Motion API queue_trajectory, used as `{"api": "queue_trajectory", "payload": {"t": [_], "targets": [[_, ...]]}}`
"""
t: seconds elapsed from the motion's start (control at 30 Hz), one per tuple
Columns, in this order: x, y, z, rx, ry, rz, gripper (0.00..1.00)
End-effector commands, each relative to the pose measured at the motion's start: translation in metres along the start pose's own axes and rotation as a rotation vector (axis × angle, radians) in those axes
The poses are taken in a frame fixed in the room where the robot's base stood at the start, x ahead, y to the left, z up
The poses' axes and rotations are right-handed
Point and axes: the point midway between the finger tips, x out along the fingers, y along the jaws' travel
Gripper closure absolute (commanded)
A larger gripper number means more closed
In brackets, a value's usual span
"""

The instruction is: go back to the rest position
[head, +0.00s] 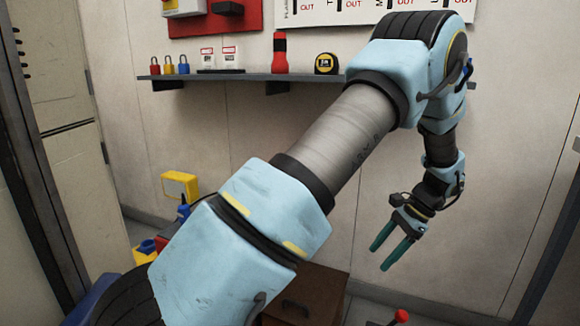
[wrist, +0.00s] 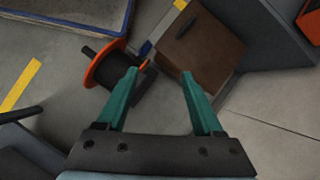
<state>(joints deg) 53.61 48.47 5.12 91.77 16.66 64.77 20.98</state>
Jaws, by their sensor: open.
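My gripper (head: 388,259) hangs from my raised arm at the right of the head view, with its two green fingers pointing down and to the left. The fingers are apart with nothing between them. In the wrist view my gripper (wrist: 159,72) also shows open and empty, above the floor. It touches nothing that I can see.
A wall shelf (head: 220,77) holds padlocks, a red flashlight (head: 279,53) and a tape measure (head: 325,64). Below stand a brown box (wrist: 201,47) and an orange-flanged reel (wrist: 103,64). A yellow item (head: 180,185) is at left. Grey floor (wrist: 45,75) shows bare.

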Motion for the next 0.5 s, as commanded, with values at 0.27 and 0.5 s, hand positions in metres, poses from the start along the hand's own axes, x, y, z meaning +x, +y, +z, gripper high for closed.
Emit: {"api": "queue_trajectory", "payload": {"t": [0.27, 0.5], "targets": [[0.019, -0.035, 0.143, -0.483, 0.238, 0.188, 0.32], [0.041, -0.018, 0.244, -0.898, 0.394, 0.283, 0.32]]}}
